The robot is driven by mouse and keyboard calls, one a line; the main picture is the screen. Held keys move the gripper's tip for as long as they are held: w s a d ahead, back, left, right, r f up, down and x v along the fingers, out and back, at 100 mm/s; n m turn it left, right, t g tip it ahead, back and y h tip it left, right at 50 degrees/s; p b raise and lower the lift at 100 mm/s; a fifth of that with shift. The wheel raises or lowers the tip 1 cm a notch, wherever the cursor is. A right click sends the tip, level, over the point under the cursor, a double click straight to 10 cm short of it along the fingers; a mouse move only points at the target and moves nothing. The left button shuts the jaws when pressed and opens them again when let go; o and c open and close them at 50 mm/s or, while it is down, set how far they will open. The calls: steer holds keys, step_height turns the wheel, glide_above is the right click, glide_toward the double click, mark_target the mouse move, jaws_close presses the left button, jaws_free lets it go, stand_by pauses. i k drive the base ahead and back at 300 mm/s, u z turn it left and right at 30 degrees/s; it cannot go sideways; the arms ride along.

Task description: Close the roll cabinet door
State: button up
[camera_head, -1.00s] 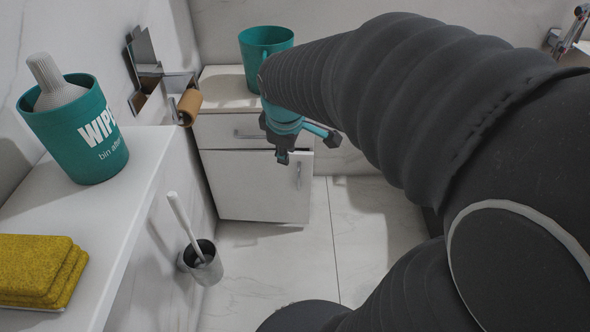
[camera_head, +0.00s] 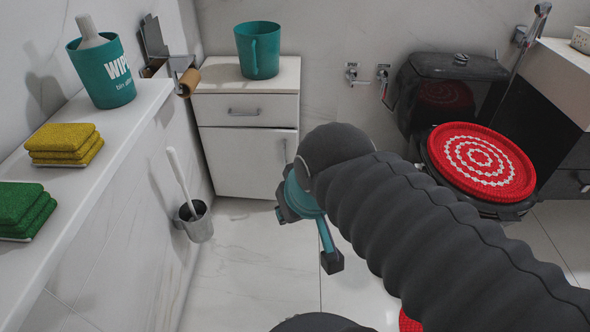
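The white cabinet (camera_head: 296,90) stands against the back wall, with a drawer above a white door (camera_head: 240,165). The door has a vertical handle (camera_head: 285,152) near its right edge. The door looks flush or nearly flush with the front; I cannot tell whether a small gap remains. My gripper (camera_head: 308,236), teal and dark grey, is in front of the cabinet's lower right corner. Its fingers are spread apart with nothing visible between them. The gripper and arm hide the door's lower right corner.
A black toilet with a red cover (camera_head: 480,160) is at right. Tiled floor (camera_head: 250,265) is clear in front.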

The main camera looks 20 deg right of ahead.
mark_target(242, 161)
steer(key=u, duration=0.1)
steer(key=k, duration=0.45)
steer(key=z, duration=0.75)
steer(key=i, duration=0.95)
steer(key=u, duration=0.35)
